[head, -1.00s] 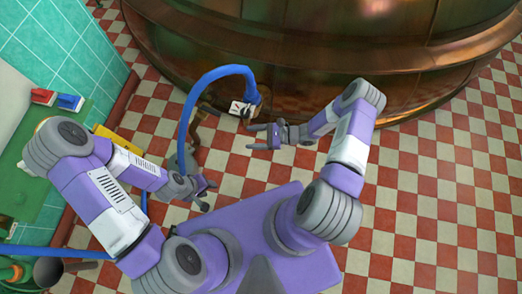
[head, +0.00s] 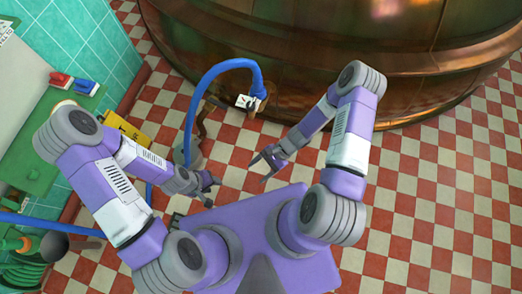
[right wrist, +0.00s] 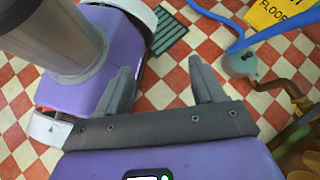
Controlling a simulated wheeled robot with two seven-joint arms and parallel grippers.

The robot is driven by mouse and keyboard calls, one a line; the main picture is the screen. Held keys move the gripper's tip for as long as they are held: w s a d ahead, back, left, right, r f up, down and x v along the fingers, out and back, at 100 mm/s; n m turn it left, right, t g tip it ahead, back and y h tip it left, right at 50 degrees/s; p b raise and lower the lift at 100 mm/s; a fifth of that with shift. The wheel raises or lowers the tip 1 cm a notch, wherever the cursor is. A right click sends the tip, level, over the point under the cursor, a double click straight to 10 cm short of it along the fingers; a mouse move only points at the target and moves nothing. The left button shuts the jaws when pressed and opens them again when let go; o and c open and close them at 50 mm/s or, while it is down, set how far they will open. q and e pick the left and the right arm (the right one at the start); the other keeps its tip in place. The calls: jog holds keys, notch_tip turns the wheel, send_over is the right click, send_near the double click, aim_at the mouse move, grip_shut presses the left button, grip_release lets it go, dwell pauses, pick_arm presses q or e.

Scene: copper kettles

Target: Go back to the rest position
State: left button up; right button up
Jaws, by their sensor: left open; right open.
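My left gripper (head: 208,188) is open and empty above the tiled floor, left of the front of my purple base. My right gripper (head: 262,168) is open and empty, in front of my base and right of the left gripper. In the right wrist view its two grey fingers (right wrist: 163,88) stand apart with only floor tiles and part of my base below them. Neither gripper touches anything that I can see.
A large copper kettle (head: 330,60) stands at the back. A blue hose (head: 188,115) arches up beside it to a white tag (head: 246,102). A yellow floor sign (head: 127,130) stands left; it also shows in the right wrist view (right wrist: 268,14). The checkered floor on the right is clear.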

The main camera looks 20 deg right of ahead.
jog(key=shift+s, duration=0.15)
dwell(0.5)
notch_tip(320, 180, up, 7)
jog(key=n+t+h+p, duration=0.3)
jog(key=n+h+p, duration=0.1)
jog(key=n, duration=0.6)
jog(key=shift+s+d+n+h, duration=0.3)
jog(key=shift+s+d+h, duration=0.15)
jog(key=shift+h, duration=0.45)
